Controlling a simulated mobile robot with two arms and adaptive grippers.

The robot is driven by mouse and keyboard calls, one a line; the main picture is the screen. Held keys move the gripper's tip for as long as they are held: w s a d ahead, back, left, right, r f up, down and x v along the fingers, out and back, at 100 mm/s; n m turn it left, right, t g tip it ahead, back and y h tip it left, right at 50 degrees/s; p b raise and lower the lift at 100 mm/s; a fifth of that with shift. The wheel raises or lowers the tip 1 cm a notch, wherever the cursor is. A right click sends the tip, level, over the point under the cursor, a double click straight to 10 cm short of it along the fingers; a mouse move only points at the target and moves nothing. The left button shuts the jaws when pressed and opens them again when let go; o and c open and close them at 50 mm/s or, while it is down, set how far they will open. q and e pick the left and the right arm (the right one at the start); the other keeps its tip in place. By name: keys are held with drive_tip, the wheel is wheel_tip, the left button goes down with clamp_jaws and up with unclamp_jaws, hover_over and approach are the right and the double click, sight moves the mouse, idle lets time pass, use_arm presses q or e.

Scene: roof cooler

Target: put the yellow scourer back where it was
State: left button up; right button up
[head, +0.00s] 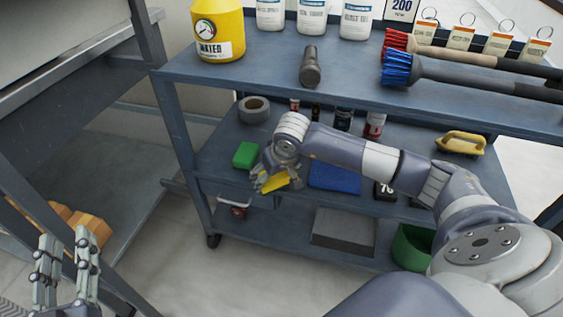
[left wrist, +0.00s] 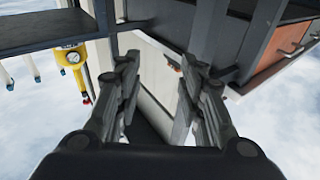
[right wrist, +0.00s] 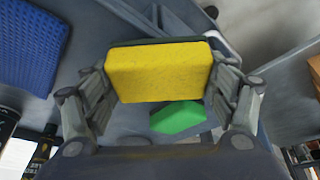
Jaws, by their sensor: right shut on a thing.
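The yellow scourer (right wrist: 160,72) is a flat yellow block with a dark green edge, held between the two fingers of my right gripper (right wrist: 160,95). In the head view the scourer (head: 273,184) shows at my right gripper (head: 276,176), over the front edge of the cart's middle shelf (head: 222,160). A green block (head: 246,154) lies on that shelf just left of the gripper; it also shows below the scourer in the right wrist view (right wrist: 178,117). My left gripper (head: 66,268) is open and empty at the lower left, away from the cart.
A blue mat (head: 335,178) lies right of the scourer, and a tape roll (head: 254,109) stands behind the green block. A yellow-handled brush (head: 461,143) is at the right. The top shelf (head: 260,65) overhangs from behind. A grey box (head: 343,230) is on the bottom shelf.

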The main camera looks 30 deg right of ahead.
drive_tip(key=w+d, duration=0.3)
drive_tip(key=shift+w+d+b, duration=0.1)
drive_tip(key=shift+d+b, duration=0.2)
drive_tip(key=w+d+b, duration=0.1)
drive_tip(key=w+d, duration=0.1)
drive_tip(key=d, duration=0.1)
drive_tip(key=shift+w, duration=0.3)
drive_tip(key=shift+s+a+f, duration=0.1)
drive_tip(key=shift+f, duration=0.6)
use_arm(q)
drive_tip(key=s+r+t+h, duration=0.2)
drive_tip(key=s+r+t, duration=0.2)
drive_tip(key=r, duration=0.5)
drive_tip(key=shift+s+r+t, duration=0.15)
drive_tip(key=shift+r+t, duration=0.1)
drive_tip(key=shift+t, duration=0.85)
drive_tip(key=shift+d, duration=0.1)
use_arm(e)
drive_tip(key=shift+f, duration=0.1)
drive_tip(key=shift+b, duration=0.3)
drive_tip(key=o, duration=1)
use_arm(q)
drive_tip(key=shift+s+r, duration=0.25)
use_arm(e)
drive_tip(key=shift+o, duration=0.2)
